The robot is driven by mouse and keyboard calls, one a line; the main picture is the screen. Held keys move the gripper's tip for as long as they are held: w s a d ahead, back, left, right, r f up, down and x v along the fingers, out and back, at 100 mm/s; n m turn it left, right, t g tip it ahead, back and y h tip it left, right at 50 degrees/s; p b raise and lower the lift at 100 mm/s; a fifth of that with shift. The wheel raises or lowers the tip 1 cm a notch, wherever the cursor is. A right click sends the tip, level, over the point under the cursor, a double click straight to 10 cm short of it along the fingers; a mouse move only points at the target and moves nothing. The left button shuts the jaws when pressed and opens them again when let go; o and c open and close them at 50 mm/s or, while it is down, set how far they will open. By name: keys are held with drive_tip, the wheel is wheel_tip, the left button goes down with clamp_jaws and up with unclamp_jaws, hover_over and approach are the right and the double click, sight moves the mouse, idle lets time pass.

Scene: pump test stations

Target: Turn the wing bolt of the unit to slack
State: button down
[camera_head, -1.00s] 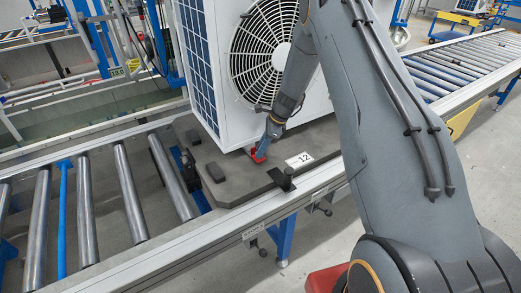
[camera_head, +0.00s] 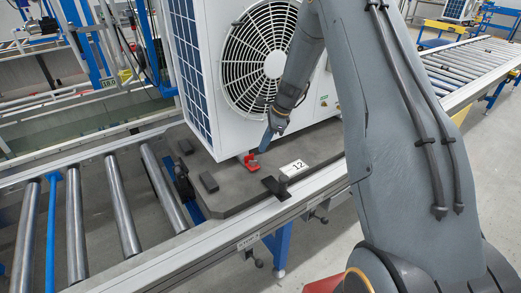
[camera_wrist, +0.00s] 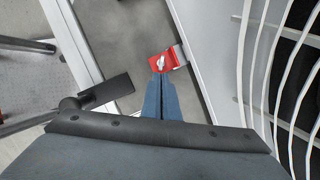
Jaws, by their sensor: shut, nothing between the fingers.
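The unit (camera_head: 218,120) is a white box with a round fan grille, standing on a dark pallet board. At its lower front edge is a red clamp (camera_head: 250,161). In the wrist view the red clamp (camera_wrist: 171,60) carries a small pale wing bolt (camera_wrist: 160,63) on top. My gripper (camera_head: 263,150) is just right of and above the clamp in the head view. In the wrist view my gripper (camera_wrist: 159,76) has its blue fingers closed together, with the tips close to the wing bolt. I cannot tell whether they touch it. Nothing shows between the fingers.
The dark board (camera_head: 235,195) lies on a roller conveyor (camera_head: 120,205). A white label reading 12 (camera_head: 293,168) and a black bracket (camera_head: 275,188) sit near the board's front edge. The fan grille (camera_wrist: 285,75) is close on the right in the wrist view.

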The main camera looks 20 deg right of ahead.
drive_tip(key=s+d+f+n+t+h, duration=0.3)
drive_tip(key=s+d+n+h, duration=0.4)
drive_tip(key=n, duration=0.9)
drive_tip(key=s+a+r+n+t+y+p, duration=0.1)
drive_tip(key=s+a+r+n+y, duration=0.15)
drive_tip(key=a+n, duration=0.45)
drive_tip(key=s+a+r+n+t+y, duration=0.1)
drive_tip(key=s+a+n+t+y, duration=0.15)
drive_tip(key=n, duration=0.85)
drive_tip(key=p, duration=0.1)
approach(253, 167)
drive_tip(key=f, duration=0.1)
drive_tip(key=a+f, duration=0.1)
drive_tip(key=f+g, duration=0.1)
drive_tip(key=shift+s+a+f+y, duration=0.15)
drive_tip(key=shift+s+a+y, duration=0.15)
drive_tip(key=shift+s+y, duration=0.1)
drive_tip(key=w, duration=0.1)
drive_tip(key=w+d+p, duration=0.1)
drive_tip(key=w, duration=0.1)
drive_tip(key=shift+w+d+p, duration=0.1)
drive_tip(key=shift+w+p, duration=0.2)
drive_tip(key=shift+w, duration=0.15)
